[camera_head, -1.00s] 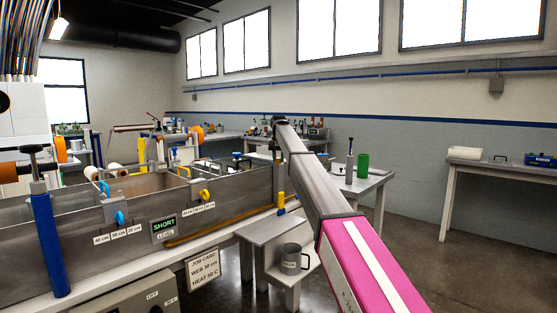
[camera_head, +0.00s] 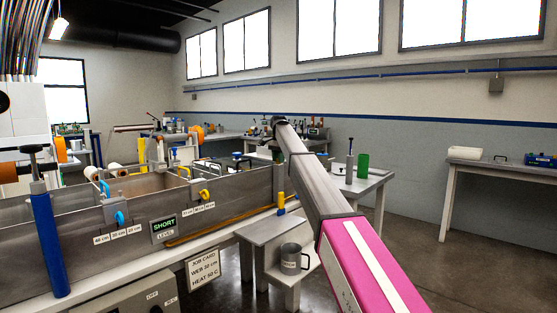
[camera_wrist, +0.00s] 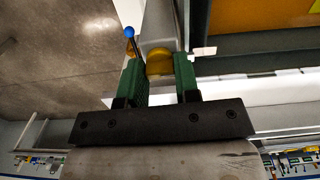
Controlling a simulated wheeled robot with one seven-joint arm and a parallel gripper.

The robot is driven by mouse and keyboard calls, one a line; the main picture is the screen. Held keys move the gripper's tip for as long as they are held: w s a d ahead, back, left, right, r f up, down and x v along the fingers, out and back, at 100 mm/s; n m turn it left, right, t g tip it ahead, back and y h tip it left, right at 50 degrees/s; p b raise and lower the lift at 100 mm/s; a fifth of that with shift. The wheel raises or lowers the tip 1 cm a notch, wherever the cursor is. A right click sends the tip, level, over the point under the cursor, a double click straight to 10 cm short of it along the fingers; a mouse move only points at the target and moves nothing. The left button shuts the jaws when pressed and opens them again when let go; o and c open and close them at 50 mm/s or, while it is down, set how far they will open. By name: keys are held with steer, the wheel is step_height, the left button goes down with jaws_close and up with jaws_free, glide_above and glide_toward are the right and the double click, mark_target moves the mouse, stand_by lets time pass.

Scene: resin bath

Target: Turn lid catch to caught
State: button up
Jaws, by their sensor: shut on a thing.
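My gripper (camera_wrist: 158,60) shows in the wrist view, with two green fingers on a dark bar. A rounded yellow piece (camera_wrist: 159,63) fills the space between the fingers, and the gripper is shut on it. It appears to be the lid catch. A dark rod with a blue ball end (camera_wrist: 129,32) sticks out beside the left finger. The catch's exact setting cannot be read. In the head view my arm hides the gripper. The grey resin bath (camera_head: 230,190) stands at the left, with a "SHORT" level display (camera_head: 163,230) on its front.
A small grey step table (camera_head: 262,229) with a grey mug (camera_head: 291,258) stands beside the bath. A job card (camera_head: 203,271) hangs below the bath. A side table (camera_head: 370,183) carries a green cylinder (camera_head: 363,166). The floor at the right is clear.

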stand_by(0.3)
steer(key=o, duration=0.9)
steer(key=shift+r, duration=0.15)
step_height(320, 180, up, 11)
steer(key=shift+f, duration=0.2)
